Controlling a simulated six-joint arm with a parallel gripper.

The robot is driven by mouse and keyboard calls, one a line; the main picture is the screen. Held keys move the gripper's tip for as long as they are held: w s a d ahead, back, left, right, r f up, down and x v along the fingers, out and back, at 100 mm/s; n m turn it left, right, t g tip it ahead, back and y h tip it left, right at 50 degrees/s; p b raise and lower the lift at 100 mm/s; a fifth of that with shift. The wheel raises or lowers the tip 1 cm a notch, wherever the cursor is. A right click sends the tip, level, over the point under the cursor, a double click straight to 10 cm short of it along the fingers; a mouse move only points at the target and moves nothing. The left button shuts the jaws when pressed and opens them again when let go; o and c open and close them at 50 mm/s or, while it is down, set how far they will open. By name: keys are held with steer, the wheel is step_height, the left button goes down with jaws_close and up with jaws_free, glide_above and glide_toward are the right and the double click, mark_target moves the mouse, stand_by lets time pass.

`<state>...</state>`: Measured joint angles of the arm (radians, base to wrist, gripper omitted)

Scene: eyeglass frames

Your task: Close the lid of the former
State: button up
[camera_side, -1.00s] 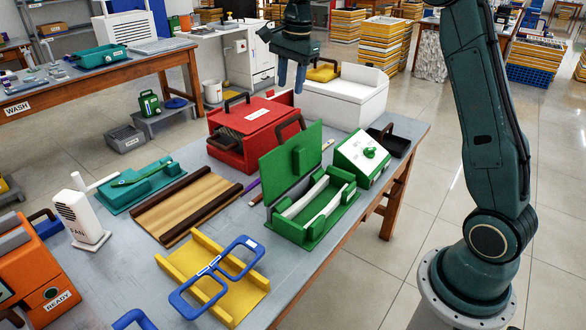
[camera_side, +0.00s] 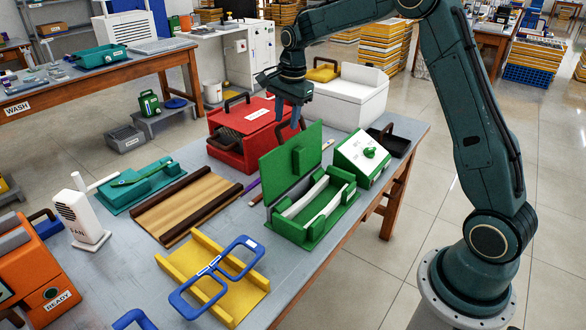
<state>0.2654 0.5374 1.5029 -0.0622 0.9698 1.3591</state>
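The former appears to be the green open box (camera_side: 318,238) near the table's right edge, with two pale strips lying in it. Its green lid (camera_side: 279,183) stands upright, raised at the box's left-rear side, with a green block-like grip (camera_side: 305,158) on the face toward the box. My gripper (camera_side: 289,124) points down just above and behind the lid's top edge, with its blue fingers apart and nothing seen between them. The picture does not show clearly whether the fingers touch the lid.
A red box (camera_side: 232,155) with dark handles stands behind the lid, close to my gripper. A green-and-white unit (camera_side: 361,158) sits to the right of the former. A striped wooden board (camera_side: 186,204) and a yellow stand with blue frames (camera_side: 205,300) lie to the left.

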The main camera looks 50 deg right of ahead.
jaws_close()
